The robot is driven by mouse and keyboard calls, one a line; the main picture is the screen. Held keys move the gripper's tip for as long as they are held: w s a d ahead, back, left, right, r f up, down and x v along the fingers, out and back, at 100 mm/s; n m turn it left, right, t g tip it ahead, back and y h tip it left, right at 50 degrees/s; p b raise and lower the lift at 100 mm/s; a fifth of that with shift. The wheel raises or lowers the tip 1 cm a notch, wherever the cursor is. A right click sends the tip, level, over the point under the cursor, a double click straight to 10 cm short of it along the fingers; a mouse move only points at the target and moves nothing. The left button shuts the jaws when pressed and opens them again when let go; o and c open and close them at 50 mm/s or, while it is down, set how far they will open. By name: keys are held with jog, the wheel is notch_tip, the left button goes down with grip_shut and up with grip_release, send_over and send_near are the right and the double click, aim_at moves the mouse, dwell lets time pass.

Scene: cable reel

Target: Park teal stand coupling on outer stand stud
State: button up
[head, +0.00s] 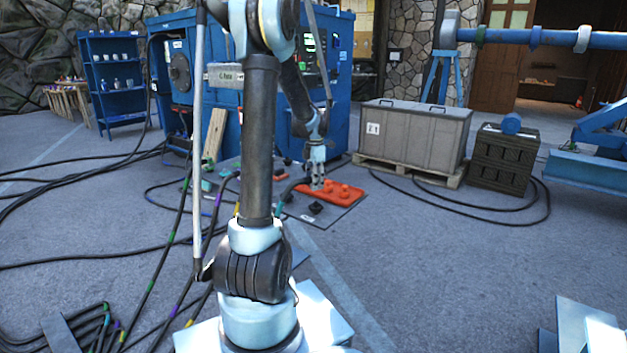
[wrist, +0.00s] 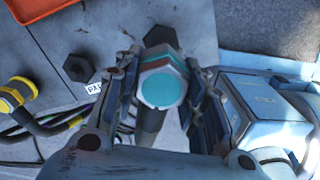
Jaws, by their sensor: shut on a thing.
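Another dark hex stud (wrist: 78,68) stands free to the left, beside a partly covered label. In the head view my gripper (head: 317,184) is low beside the orange tray (head: 350,194); the coupling is not clear there.
A yellow-banded coupling (wrist: 17,92) on a cable lies left in the wrist view. Black cables (head: 90,165) spread over the floor at left. A blue machine (head: 285,90) stands behind, and a grey crate (head: 415,135) sits on a pallet to the right.

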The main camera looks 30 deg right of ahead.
aim_at(315, 202)
jog(key=shift+f, duration=3.65)
jog(key=shift+s+f, duration=0.1)
jog(key=shift+f, duration=0.25)
jog(key=o, duration=1.2)
jog(key=shift+o, duration=0.2)
notch_tip(315, 202, up, 12)
jog(key=shift+f, duration=0.1)
